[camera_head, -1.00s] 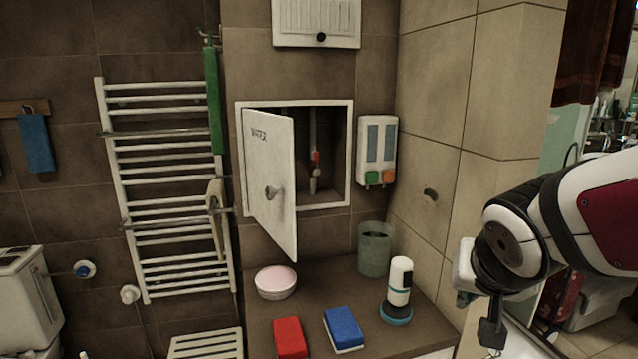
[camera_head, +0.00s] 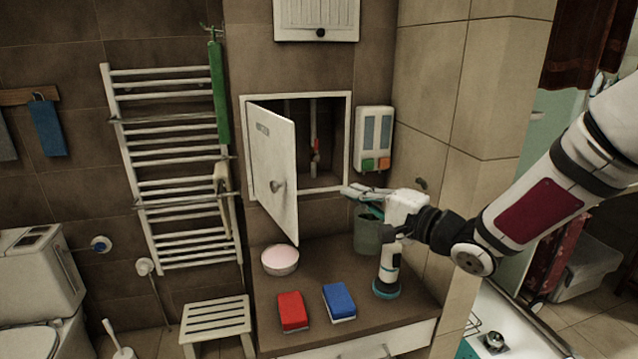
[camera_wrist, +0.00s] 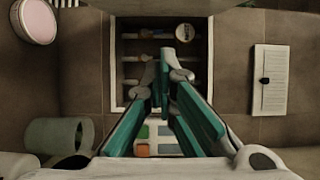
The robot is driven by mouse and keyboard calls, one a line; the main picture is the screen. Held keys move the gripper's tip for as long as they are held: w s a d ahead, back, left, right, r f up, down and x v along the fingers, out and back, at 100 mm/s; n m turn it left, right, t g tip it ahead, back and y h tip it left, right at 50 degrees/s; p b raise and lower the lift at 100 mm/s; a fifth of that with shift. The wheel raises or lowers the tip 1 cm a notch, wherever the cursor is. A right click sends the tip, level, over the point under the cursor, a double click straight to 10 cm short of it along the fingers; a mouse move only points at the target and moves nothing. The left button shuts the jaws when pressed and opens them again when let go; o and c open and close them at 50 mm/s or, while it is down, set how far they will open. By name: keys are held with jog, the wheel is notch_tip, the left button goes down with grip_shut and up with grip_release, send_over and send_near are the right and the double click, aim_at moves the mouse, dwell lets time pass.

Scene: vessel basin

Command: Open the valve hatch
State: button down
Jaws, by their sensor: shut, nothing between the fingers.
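The valve hatch door (camera_head: 270,165) is white, hinged on the left, and stands partly open out of its white frame (camera_head: 347,140). A round knob (camera_head: 277,186) sits on the door. Behind it is a dark recess with a pipe and a red-handled valve (camera_head: 316,147). My gripper (camera_head: 350,190) is shut and empty, in front of the lower right corner of the frame, right of the door and apart from the knob. In the wrist view my gripper (camera_wrist: 165,60) has its fingertips together over the recess, with the frame (camera_wrist: 119,60) around it; the fingers hide part of the opening.
A soap dispenser (camera_head: 374,140) hangs right of the hatch. Below, the ledge holds a pink-topped bowl (camera_head: 280,260), a red sponge (camera_head: 292,311), a blue sponge (camera_head: 339,301), a bottle (camera_head: 388,268) and a cup (camera_head: 367,235). A towel radiator (camera_head: 175,170) is at left.

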jog(key=w+a, duration=0.4)
jog(key=a, duration=0.6)
jog(key=shift+w+a+b, duration=0.25)
jog(key=shift+w+b, duration=0.1)
jog(key=s+a+p, duration=0.2)
jog(key=s+a, duration=0.2)
jog(key=a, duration=0.4)
jog(key=shift+s, duration=0.3)
